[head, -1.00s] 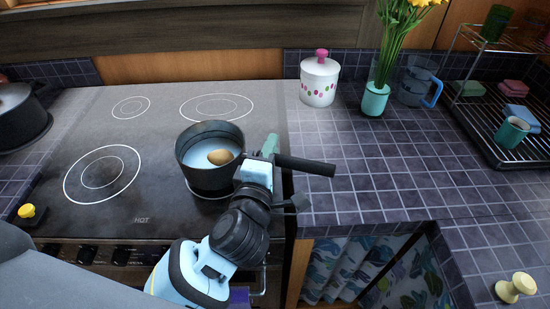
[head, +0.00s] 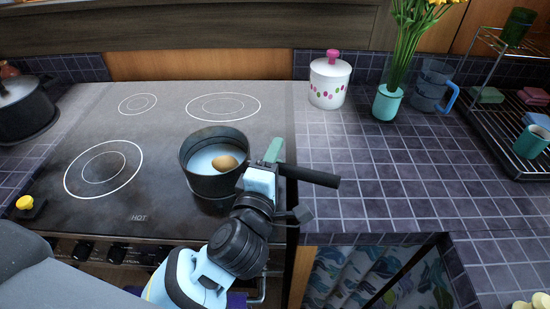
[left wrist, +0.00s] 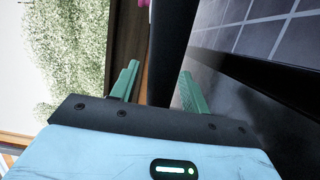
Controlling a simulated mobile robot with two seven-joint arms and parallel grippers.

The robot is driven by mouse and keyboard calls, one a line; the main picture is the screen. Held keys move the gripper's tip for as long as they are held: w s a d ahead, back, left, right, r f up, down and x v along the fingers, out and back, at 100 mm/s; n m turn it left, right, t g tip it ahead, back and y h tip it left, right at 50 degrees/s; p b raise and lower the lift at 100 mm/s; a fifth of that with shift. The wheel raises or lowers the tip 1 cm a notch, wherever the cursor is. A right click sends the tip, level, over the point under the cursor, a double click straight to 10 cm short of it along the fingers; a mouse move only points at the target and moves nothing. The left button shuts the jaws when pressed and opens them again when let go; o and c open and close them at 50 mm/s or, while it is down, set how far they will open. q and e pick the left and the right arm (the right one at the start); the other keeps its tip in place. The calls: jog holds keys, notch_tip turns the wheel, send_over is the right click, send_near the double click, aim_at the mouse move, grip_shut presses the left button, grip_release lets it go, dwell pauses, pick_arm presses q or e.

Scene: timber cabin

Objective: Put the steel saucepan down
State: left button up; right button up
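The steel saucepan (head: 210,184) is upright on the right front part of the stove in the head view. It holds a pale liquid and a brown, egg-like thing (head: 224,162). Its black handle (head: 312,176) points right, over the counter's edge. My left gripper (head: 268,160) is at the handle close to the pan. In the left wrist view its green fingers (left wrist: 160,88) are parted on either side of the dark handle (left wrist: 172,45), with a gap beside the left finger. The pan's underside is hidden. My right gripper is not in view.
The stove top (head: 150,190) has free burner rings at the back and left. A black pot (head: 25,112) stands at far left. A white canister (head: 329,82), a vase (head: 387,102) and a blue-handled jug (head: 432,88) stand on the tiled counter (head: 375,185). A dish rack (head: 500,130) is at right.

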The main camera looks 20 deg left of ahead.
pick_arm(q)
jog(key=shift+r, duration=0.1)
jog(key=shift+s+r, duration=0.1)
jog(key=shift+s, duration=0.1)
jog(key=s, duration=1.1)
jog(key=shift+s+b, duration=0.3)
jog(key=shift+s, duration=0.05)
